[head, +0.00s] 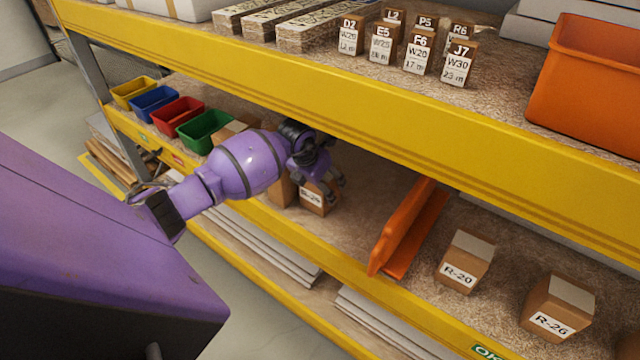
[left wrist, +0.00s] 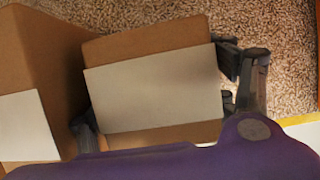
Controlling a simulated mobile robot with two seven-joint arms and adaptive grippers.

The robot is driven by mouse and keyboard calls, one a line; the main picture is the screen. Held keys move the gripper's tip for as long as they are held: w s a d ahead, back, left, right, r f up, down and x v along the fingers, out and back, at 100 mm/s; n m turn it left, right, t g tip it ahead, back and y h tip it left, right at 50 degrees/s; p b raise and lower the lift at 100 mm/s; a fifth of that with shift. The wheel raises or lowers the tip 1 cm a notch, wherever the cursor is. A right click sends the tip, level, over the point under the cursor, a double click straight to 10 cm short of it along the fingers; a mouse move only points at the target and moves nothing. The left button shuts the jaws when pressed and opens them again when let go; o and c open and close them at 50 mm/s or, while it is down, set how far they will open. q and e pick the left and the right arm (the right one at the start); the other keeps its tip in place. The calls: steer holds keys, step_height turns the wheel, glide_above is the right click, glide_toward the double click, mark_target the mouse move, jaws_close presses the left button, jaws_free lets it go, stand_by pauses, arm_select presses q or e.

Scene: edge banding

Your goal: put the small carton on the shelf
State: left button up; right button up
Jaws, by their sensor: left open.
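A small brown carton (head: 316,200) with a white label stands on the middle shelf (head: 345,235), left of the orange divider. My left gripper (head: 335,182) is over it, and the label is partly covered by the fingers. In the left wrist view the carton (left wrist: 150,85) with its pale top patch lies between the open fingers of my left gripper (left wrist: 165,105), one at each side. I cannot tell whether the fingers touch it. A second carton (left wrist: 40,80) stands close on its left; it also shows in the head view (head: 281,192). My right gripper is not in view.
An orange divider (head: 405,230) stands right of the gripper. Cartons R-20 (head: 466,260) and R-26 (head: 557,308) are beyond it. The yellow upper beam (head: 400,135) runs above my left arm. Coloured bins (head: 178,115) stand at left. Bare shelf lies between carton and divider.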

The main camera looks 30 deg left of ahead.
arm_select(q)
steer(key=shift+r, duration=0.25)
steer(key=s, duration=1.1)
steer(key=shift+a+r, duration=0.3)
steer(key=shift+s+r, duration=0.1)
steer(key=shift+s, duration=0.65)
